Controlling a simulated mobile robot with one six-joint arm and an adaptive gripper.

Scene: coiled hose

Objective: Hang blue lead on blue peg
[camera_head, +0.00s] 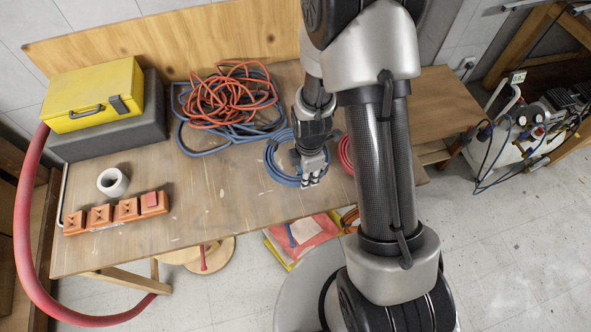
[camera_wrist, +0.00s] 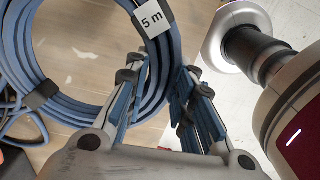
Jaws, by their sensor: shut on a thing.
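The blue lead (camera_head: 274,165) is a coil of several blue loops near the table's front edge, and the wrist view shows it large (camera_wrist: 90,112) with a white "5 m" tag and dark ties. My gripper (camera_head: 311,177) is over the coil's right side, pointing down. In the wrist view my gripper (camera_wrist: 160,72) is shut on that side of the coil, near the tag. I cannot tell if the coil is lifted off the table. A blue peg (camera_head: 290,236) appears to stick out at the front edge, below the gripper. The wrist view does not show the peg clearly.
A red coil (camera_head: 345,152) lies right of the gripper, partly behind my arm. A red and blue hose tangle (camera_head: 230,100) lies behind. A red peg (camera_head: 203,258) is further left. A yellow case (camera_head: 95,95), white roll (camera_head: 112,182) and orange blocks (camera_head: 128,209) occupy the left.

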